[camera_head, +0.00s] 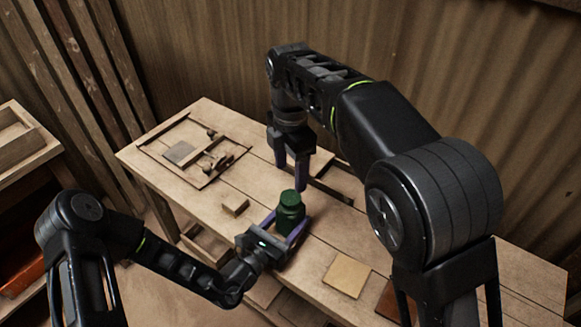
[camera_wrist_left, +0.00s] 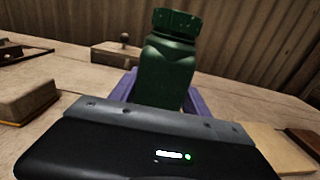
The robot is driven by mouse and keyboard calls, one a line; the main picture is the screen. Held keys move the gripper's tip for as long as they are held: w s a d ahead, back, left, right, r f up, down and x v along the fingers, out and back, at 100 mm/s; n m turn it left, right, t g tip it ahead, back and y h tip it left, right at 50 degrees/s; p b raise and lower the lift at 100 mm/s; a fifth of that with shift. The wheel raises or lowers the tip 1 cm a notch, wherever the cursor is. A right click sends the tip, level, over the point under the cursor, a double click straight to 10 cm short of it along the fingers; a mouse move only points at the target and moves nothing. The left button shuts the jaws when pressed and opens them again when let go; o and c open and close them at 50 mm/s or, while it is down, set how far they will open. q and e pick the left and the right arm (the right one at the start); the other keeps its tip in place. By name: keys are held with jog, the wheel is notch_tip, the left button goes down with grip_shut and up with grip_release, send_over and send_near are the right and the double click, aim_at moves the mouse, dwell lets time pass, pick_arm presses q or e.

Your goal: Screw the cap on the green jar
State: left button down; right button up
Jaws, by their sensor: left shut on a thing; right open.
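The green jar (camera_head: 290,216) stands upright near the middle of the wooden workbench. My left gripper (camera_head: 284,226) is shut on its body from the front left, one purple finger on each side. In the left wrist view the jar (camera_wrist_left: 165,75) stands between the fingers. A dark green cap (camera_head: 289,197) sits on top of the jar and also shows in the left wrist view (camera_wrist_left: 177,21); I cannot tell how tightly it is seated. My right gripper (camera_head: 291,180) is open and empty, pointing down just above and behind the cap.
A small wooden block (camera_head: 235,203) lies left of the jar. A tan tile (camera_head: 346,275) and a reddish-brown tile (camera_head: 389,302) lie to the right, near the front edge. A wooden frame with knobs and a grey plate (camera_head: 179,152) is at the back left. A corrugated wall stands behind.

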aim_at(291, 197)
jog(key=shift+f, duration=3.95)
